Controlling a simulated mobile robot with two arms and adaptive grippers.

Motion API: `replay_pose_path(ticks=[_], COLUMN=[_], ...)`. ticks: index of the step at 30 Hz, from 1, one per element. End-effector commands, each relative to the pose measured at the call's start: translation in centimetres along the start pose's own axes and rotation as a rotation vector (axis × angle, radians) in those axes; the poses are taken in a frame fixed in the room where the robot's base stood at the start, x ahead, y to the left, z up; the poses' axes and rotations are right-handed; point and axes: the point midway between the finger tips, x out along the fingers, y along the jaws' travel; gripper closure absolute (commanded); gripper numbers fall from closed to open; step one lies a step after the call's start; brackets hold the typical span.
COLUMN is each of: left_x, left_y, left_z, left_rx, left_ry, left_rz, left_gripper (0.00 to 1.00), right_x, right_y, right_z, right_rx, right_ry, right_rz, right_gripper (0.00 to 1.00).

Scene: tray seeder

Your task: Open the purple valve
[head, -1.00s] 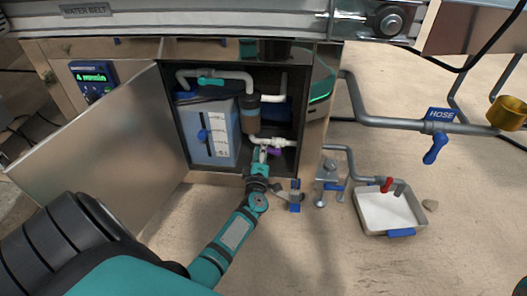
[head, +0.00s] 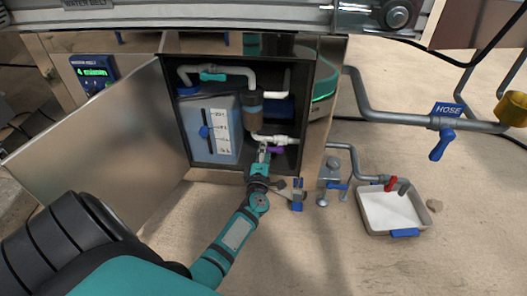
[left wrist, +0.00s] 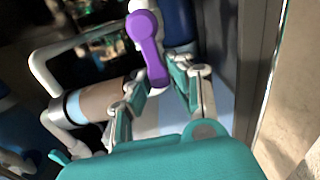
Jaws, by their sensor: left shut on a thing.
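The purple valve (head: 276,149) is low inside the open cabinet, just below a white pipe. In the left wrist view its long purple handle (left wrist: 147,38) runs down toward my fingers. My left gripper (head: 263,153) reaches into the cabinet's front opening from below. In the left wrist view my left gripper (left wrist: 160,76) has its two fingers on either side of the handle's lower end, shut on it. The exact contact is partly hidden by the fingers. My right gripper is not in view.
The cabinet door (head: 95,135) stands open at the left. A blue tank (head: 222,115) and a brown filter (head: 255,113) are close to my gripper. Right of the cabinet are a pipe with a blue HOSE handle (head: 441,145) and a tray (head: 370,222) under a red-handled tap (head: 391,183).

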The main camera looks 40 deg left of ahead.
Motion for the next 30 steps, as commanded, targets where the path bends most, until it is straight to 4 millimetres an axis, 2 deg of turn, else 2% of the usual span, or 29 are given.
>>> replay_pose_path(ticks=[1,2,7,17,20,30], left_x=[-0.2,-0.2,-0.1,-0.6,-1.9,-9.0], left_y=[-0.4,-0.4,-0.3,-0.1,-0.2,-0.3], left_z=[0.1,0.1,0.0,0.0,0.0,0.0], left_rx=[-0.002,-0.002,-0.001,0.0,-0.001,0.0], left_ry=[-0.001,-0.001,-0.001,-0.001,-0.001,0.0], left_rz=[-0.007,-0.007,-0.005,-0.002,-0.004,-0.006], left_gripper=[1.0,0.77,0.57,0.57,0.57,0.57], right_x=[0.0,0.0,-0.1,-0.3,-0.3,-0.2], right_y=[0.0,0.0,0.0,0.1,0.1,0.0], right_z=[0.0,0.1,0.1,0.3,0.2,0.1], right_rx=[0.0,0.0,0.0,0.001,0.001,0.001], right_ry=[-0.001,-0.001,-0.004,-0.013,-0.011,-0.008], right_rz=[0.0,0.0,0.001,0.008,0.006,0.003], right_gripper=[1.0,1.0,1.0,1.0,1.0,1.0])
